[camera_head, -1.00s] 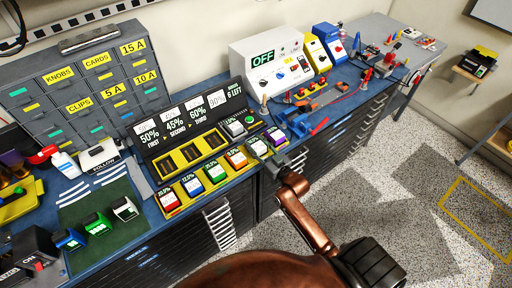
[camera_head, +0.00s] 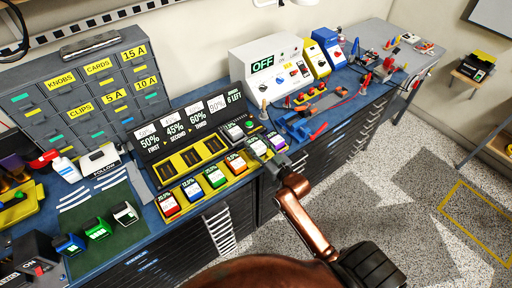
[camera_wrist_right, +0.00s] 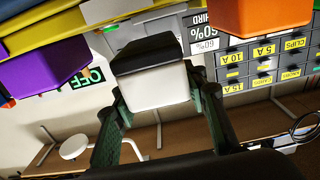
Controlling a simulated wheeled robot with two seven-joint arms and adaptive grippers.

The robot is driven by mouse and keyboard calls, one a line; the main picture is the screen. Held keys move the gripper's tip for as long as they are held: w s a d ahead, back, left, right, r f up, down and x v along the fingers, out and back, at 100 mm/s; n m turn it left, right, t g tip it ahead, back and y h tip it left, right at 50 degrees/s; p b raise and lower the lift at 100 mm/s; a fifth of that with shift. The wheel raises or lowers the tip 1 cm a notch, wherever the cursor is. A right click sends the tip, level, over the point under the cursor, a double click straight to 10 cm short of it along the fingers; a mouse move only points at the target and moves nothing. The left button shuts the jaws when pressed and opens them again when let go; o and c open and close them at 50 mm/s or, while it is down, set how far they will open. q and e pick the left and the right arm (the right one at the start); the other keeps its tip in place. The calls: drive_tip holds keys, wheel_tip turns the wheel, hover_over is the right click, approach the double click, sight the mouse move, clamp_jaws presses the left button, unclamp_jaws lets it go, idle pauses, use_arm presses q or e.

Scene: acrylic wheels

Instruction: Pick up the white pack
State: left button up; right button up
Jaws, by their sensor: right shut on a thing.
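In the right wrist view the white pack (camera_wrist_right: 155,88) has a white face and a dark grey side. My right gripper (camera_head: 268,154) is shut on it, with a green-padded finger on each side in the wrist view (camera_wrist_right: 160,105). Whether the pack still rests in its slot cannot be told, as the gripper hides its near side. My left gripper is not in view.
The yellow rack (camera_head: 180,203) also holds red, blue and green packs. A black sign panel (camera_head: 180,128) stands behind it. The purple and orange packs sit close on either side of the gripper. A white machine reading OFF (camera_head: 268,75) stands farther back. The floor at right is clear.

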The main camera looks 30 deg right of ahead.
drive_tip(key=s+a+r+p, duration=0.2)
drive_tip(key=s+a+r, duration=0.7)
drive_tip(key=s, duration=0.1)
drive_tip(key=s+a+f+m+h, duration=0.1)
drive_tip(key=s+a+f, duration=0.4)
drive_tip(key=s+a, duration=0.35)
drive_tip(key=w+d+r+n+y, duration=0.1)
drive_tip(key=w+d+r, duration=0.4)
drive_tip(key=w+d, duration=0.3)
drive_tip(key=shift+d+r, duration=0.15)
drive_tip(key=shift+d, duration=0.2)
drive_tip(key=shift+w, duration=0.1)
